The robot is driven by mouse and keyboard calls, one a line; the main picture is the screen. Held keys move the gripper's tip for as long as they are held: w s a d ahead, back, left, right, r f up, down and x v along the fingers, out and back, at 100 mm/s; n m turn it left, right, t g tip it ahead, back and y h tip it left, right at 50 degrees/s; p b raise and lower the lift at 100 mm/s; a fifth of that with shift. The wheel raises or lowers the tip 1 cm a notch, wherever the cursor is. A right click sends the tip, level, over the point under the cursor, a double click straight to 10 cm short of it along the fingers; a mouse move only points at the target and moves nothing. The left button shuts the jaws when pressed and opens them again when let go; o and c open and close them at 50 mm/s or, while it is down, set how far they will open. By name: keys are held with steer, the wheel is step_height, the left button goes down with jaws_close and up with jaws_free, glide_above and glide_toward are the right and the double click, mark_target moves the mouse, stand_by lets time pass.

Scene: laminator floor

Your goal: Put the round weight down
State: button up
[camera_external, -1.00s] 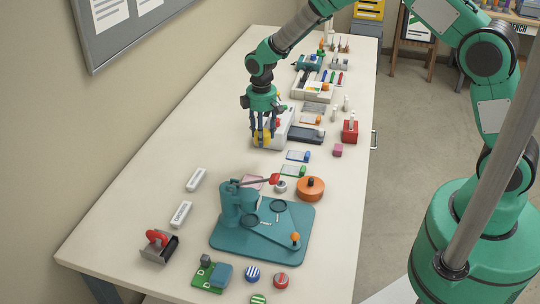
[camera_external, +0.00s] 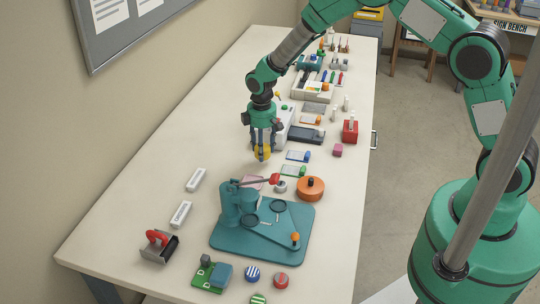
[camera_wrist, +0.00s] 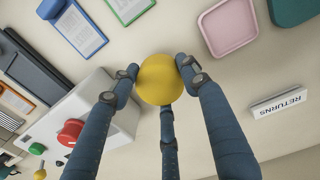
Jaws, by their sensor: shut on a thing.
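The round weight (camera_external: 262,154) is a smooth yellow disc or ball. My gripper (camera_external: 262,148) is shut on it, pointing down over the table left of the middle row of items. In the wrist view the yellow weight (camera_wrist: 160,79) sits between the dark blue fingers of my gripper (camera_wrist: 158,82), which touch its sides. Pale table surface shows around it. I cannot tell whether its underside touches the table.
A white machine with a red button (camera_wrist: 70,132) stands close beside the fingers. A pink tray (camera_wrist: 228,24) and a RETURNS block (camera_wrist: 278,102) lie nearby. The teal press (camera_external: 240,205) stands nearer the camera. The table's left side (camera_external: 170,150) is largely clear.

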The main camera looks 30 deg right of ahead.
steer(key=shift+f, duration=1.7)
steer(key=shift+f, duration=0.1)
steer(key=o, duration=1.5)
steer(key=shift+c, duration=0.2)
step_height(320, 180, up, 12)
steer(key=shift+s+a+r, duration=0.1)
steer(key=shift+s, duration=0.05)
